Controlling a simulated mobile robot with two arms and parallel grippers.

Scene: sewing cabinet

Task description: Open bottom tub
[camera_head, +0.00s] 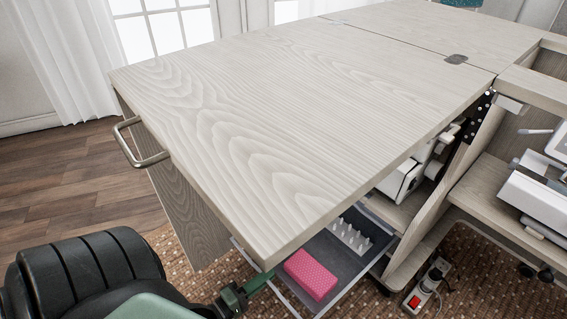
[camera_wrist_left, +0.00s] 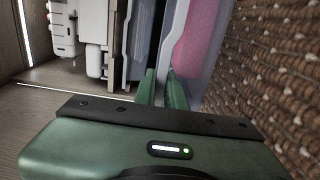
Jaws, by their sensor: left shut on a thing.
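The bottom tub (camera_head: 318,248) is a grey tray with a pale rim, low under the tabletop in the head view. It is pulled out, with its front part showing, and the tabletop hides the rest. A pink block and a white spool rack are in it. My left gripper (camera_head: 259,282) is at the tub's near-left edge, partly under the tabletop corner. In the left wrist view the green fingers (camera_wrist_left: 163,92) are close together on the tub's pale wall (camera_wrist_left: 182,38). The exact contact is hard to see. My right gripper is not in view.
The wooden tabletop (camera_head: 290,120) overhangs the tub, with a metal handle (camera_head: 140,150) on its left edge. A white sewing machine (camera_head: 405,180) stands behind the tub. A power strip (camera_head: 420,298) lies on the woven rug (camera_head: 185,240) at right.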

